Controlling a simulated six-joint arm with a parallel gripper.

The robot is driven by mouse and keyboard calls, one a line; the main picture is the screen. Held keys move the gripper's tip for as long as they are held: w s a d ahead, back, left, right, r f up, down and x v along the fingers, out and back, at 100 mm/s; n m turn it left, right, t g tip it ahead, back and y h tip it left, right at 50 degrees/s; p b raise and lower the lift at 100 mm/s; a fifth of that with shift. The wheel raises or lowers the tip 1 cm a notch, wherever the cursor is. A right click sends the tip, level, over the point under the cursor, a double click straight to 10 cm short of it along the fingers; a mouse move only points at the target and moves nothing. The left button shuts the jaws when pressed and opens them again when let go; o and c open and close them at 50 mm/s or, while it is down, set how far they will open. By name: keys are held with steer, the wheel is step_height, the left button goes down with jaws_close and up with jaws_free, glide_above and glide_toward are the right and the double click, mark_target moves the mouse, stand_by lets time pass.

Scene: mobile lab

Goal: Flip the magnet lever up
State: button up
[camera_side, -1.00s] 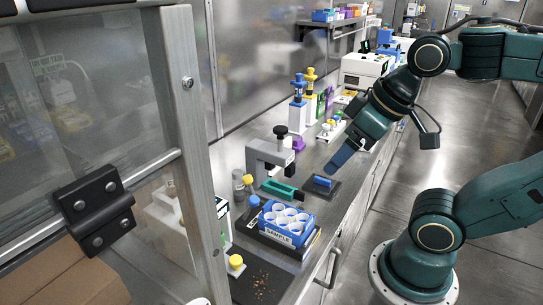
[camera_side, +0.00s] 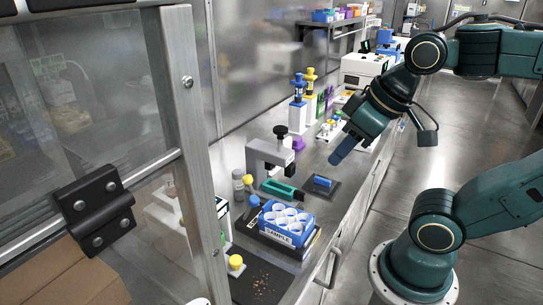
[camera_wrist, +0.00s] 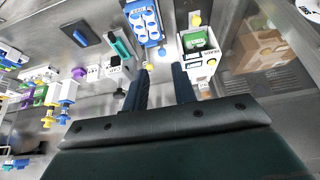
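A small blue bar-like piece (camera_side: 322,181) lies low on a dark flat plate (camera_side: 333,190) on the bench; it looks like the magnet lever, but I cannot be sure. It also shows at the upper left of the wrist view (camera_wrist: 81,35). My gripper (camera_side: 337,158) is above and behind this plate in the side view, apart from it. In the wrist view my gripper (camera_wrist: 161,72) has its two dark fingers spread with nothing between them.
A grey device (camera_side: 270,155) with a black knob and a teal block (camera_side: 278,188) stand left of the plate. A blue rack of white cups (camera_side: 286,221) is in front. Coloured bottles (camera_side: 298,112) stand behind.

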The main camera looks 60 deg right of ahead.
steer(key=shift+w+r, duration=0.1)
steer(key=shift+w, duration=0.15)
steer(key=c, duration=0.3)
steer(key=shift+w+d+r, duration=0.1)
steer(key=shift+w+r, duration=0.05)
steer(key=shift+w, duration=0.15)
jaws_close()
steer(key=w+d+m+g, duration=0.1)
steer(key=w+d+g, duration=0.2)
steer(key=w, duration=1.3)
steer(key=w+d+f+g, duration=0.2)
steer(key=w+d+f, duration=0.2)
steer(key=w+f, duration=0.7)
steer(key=w, duration=0.3)
steer(key=shift+d+f+m+h, duration=0.15)
steer(key=shift+m+h, duration=0.15)
steer(key=shift+m, duration=0.1)
steer(key=shift+s, duration=0.1)
